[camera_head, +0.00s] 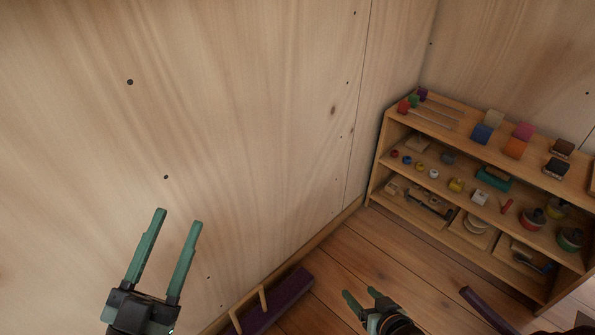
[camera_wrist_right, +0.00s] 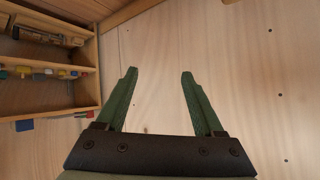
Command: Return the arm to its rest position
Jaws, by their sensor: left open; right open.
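My left gripper (camera_head: 168,255) is at the lower left of the head view, its two green fingers apart and pointing up in front of the plywood wall. Nothing is between them. My right gripper (camera_head: 358,297) is at the bottom of the head view, low over the floor, partly cut off by the lower edge. In the right wrist view my right gripper (camera_wrist_right: 158,75) shows both green fingers spread wide and empty, with bare plywood behind them.
A wooden shelf unit (camera_head: 413,215) with several colourful toys stands at the right, against the wall. It also shows at the left of the right wrist view (camera_wrist_right: 90,50). A dark purple piece with light pegs (camera_head: 285,300) lies by the wall.

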